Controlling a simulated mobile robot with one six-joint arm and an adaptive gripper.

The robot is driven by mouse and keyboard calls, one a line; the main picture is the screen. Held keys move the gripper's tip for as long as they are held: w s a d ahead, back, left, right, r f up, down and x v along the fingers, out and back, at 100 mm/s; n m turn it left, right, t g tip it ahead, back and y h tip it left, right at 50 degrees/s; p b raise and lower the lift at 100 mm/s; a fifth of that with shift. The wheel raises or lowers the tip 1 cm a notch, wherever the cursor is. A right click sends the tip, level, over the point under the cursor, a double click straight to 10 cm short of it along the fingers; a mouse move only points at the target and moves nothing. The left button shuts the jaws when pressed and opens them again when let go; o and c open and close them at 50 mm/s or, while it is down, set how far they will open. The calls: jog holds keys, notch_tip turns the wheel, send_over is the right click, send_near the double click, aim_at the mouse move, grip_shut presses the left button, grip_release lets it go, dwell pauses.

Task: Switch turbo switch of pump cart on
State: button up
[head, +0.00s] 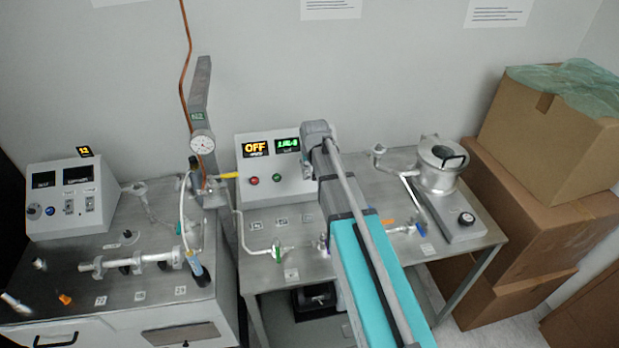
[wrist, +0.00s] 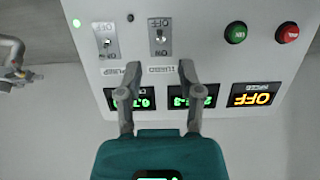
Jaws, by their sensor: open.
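The control box (head: 279,170) stands at the back of the middle bench. The end of my arm is in front of its right part and hides the switches there in the head view. The wrist view shows this panel (wrist: 210,55) upside down. The turbo switch (wrist: 158,37), on a grey plate, is just beyond my fingertips, and its label appears to read TURBO. Its lever position is too small to tell. A similar switch (wrist: 106,41) labelled PUMP is to its left. My gripper (wrist: 160,66) is open and empty, its two fingers spread before the panel below the turbo switch.
Green (wrist: 235,32) and red (wrist: 287,32) buttons and a display reading OFF (wrist: 252,98) are on the panel's right in the wrist view. Another control box (head: 72,194) stands at left. A tall metal post with a gauge (head: 202,142) and cardboard boxes (head: 545,220) flank the bench.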

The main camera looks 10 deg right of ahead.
aim_at(308, 174)
jog(key=shift+b+x, duration=3)
jog(key=shift+x, duration=0.55)
grip_shut()
jog(key=shift+d, duration=0.15)
